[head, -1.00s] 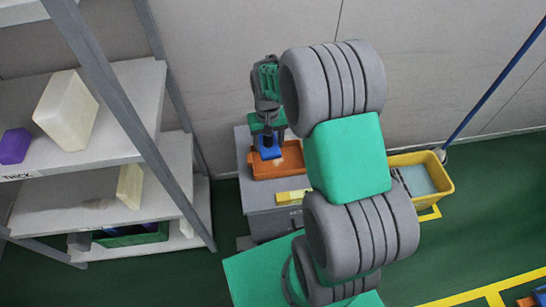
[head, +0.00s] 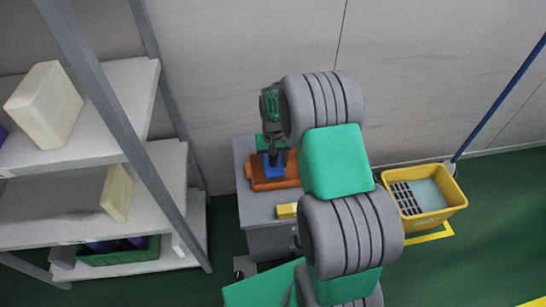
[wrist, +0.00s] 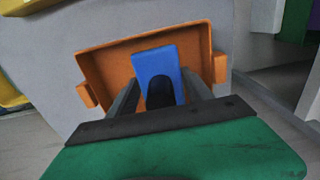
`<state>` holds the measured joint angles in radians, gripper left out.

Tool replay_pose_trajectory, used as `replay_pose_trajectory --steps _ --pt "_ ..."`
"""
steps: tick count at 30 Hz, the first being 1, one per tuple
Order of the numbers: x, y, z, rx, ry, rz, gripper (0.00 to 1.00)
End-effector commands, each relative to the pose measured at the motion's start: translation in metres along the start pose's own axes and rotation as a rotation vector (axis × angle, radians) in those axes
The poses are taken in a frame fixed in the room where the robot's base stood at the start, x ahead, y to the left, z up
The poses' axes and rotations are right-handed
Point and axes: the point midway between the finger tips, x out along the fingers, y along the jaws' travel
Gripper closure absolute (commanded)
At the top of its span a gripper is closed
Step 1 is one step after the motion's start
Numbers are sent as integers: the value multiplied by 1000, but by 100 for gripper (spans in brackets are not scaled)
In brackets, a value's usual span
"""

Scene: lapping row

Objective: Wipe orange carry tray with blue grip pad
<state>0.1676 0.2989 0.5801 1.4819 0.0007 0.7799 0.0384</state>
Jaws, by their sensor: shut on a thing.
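The orange carry tray (head: 259,184) lies on top of a grey cabinet. It is shallow and has a small handle block at each end, as the wrist view (wrist: 105,66) shows. My gripper (head: 273,158) points down over the tray, shut on the blue grip pad (head: 273,171). In the wrist view the pad (wrist: 155,61) sits between my fingers and over the tray's inside. Whether it touches the tray floor I cannot tell. My arm hides part of the tray's right side in the head view.
The grey cabinet (head: 258,211) also bears a yellow block (head: 287,211) near its front edge. A yellow mop bucket (head: 430,213) stands on the floor to the right. Shelves (head: 110,130) with pale blocks are at the left. A wall is behind the cabinet.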

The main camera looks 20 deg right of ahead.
Motion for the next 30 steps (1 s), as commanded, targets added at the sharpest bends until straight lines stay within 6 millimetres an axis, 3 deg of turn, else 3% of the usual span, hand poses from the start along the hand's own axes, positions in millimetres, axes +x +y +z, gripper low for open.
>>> replay_pose_trajectory --steps 9,21,30 --pt "36 2 1 2 -3 0 74" --pt "35 32 -6 -8 1 0 74" --pt "33 6 -1 -9 -2 0 74"
